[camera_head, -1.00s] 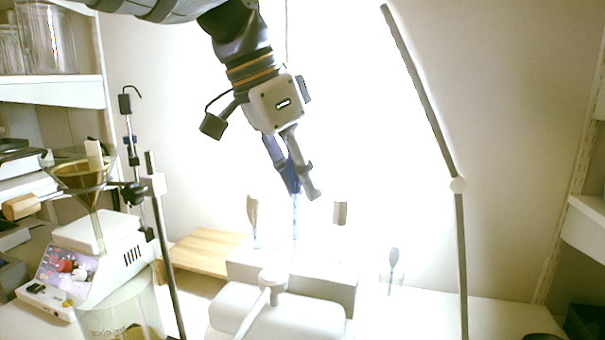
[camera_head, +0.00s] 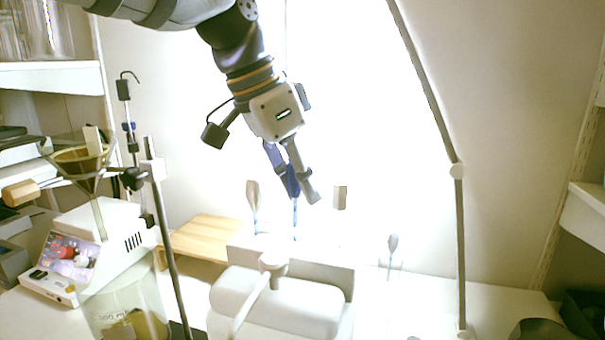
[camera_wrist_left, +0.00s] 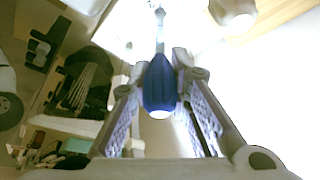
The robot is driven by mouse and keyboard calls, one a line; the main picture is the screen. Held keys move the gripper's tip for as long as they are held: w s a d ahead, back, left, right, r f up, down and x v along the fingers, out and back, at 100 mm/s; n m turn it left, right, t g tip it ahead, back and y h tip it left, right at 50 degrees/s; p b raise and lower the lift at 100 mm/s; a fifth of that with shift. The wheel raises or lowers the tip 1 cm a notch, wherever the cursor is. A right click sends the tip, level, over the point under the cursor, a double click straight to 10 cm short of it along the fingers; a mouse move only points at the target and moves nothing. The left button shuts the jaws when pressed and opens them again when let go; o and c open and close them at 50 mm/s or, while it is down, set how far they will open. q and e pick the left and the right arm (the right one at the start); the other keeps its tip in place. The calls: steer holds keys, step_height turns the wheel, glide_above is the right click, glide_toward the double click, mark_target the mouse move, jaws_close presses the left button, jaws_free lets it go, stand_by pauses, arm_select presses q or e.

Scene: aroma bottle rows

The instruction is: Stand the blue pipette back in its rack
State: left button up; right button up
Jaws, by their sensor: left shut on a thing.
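The blue pipette (camera_head: 293,181) hangs nearly upright from my left gripper (camera_head: 295,192), its thin stem pointing down. My left gripper is shut on its blue bulb. The wrist view shows the bulb (camera_wrist_left: 160,85) between the two fingers (camera_wrist_left: 161,92) and the pale stem running away from them. A pale block (camera_head: 241,256), which looks like the rack, stands below; the stem's lower end is just above or at its top, washed out by glare, so I cannot tell whether it is inside. My right gripper is not in view.
A tan-topped pipette (camera_head: 253,195) stands to the left of the blue one, and a squarer brownish top (camera_head: 340,197) to the right. A grey-blue pipette (camera_head: 392,243) stands farther right. A white rounded object (camera_head: 285,300) is in front. A funnel stand (camera_head: 165,240) is at left.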

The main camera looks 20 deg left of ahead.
mark_target(288, 162)
arm_select(q)
steer(key=shift+f, duration=0.2)
stand_by(0.3)
steer(key=shift+f, duration=0.95)
steer(key=o, duration=0.7)
steer(key=shift+v, duration=2.55)
steer(key=shift+r, duration=2.45)
